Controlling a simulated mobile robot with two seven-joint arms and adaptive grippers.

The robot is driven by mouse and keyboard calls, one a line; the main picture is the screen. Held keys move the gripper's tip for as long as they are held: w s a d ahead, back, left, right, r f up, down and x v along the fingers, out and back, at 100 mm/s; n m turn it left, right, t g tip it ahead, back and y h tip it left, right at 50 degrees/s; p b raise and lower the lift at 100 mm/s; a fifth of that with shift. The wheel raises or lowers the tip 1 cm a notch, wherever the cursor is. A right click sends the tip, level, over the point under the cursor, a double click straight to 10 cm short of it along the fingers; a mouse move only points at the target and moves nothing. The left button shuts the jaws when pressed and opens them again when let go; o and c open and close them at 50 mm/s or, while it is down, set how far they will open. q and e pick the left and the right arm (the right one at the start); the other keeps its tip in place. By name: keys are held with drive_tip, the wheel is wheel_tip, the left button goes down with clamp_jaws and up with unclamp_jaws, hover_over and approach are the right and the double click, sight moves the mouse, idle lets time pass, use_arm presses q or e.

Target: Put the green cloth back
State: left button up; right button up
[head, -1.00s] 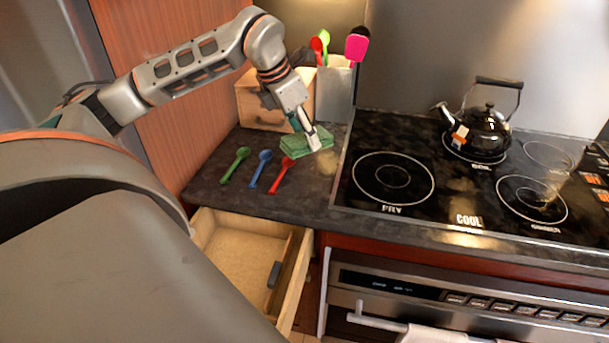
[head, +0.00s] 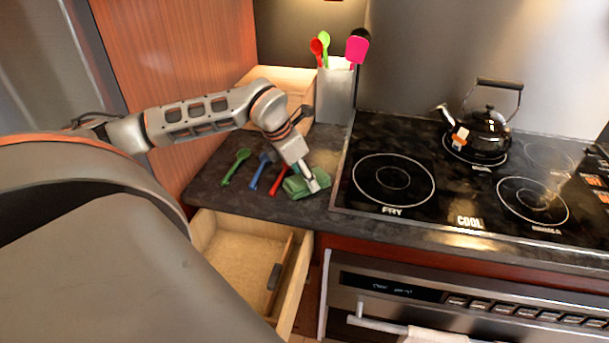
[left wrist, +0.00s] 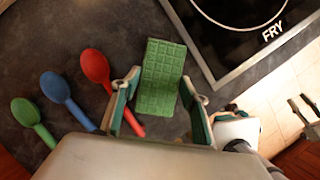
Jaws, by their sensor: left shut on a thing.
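The green cloth (head: 297,187) is a folded, quilted rectangle near the counter's front edge, left of the cooktop. My left gripper (head: 311,183) is shut on it, coming down from the upper left. In the left wrist view the cloth (left wrist: 160,78) lies between the two fingers (left wrist: 160,105) and points away from the palm. Whether it touches the counter is hard to tell. The open drawer (head: 295,280) is below the counter, in front of the cloth; it has a divider, and its visible part looks empty.
Red (head: 277,180), blue (head: 259,171) and green (head: 235,167) spoons lie left of the cloth. A wooden box (head: 290,85) and a utensil holder (head: 335,95) stand behind. The cooktop (head: 450,180) with a kettle (head: 483,130) is right. A towel (head: 437,333) hangs on the oven handle.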

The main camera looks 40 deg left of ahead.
use_arm(q)
drive_tip(key=o, duration=1)
drive_tip(key=shift+r, duration=0.1)
drive_tip(key=b+v, duration=0.1)
drive_tip(key=v, duration=1.1)
drive_tip(key=shift+s, duration=0.1)
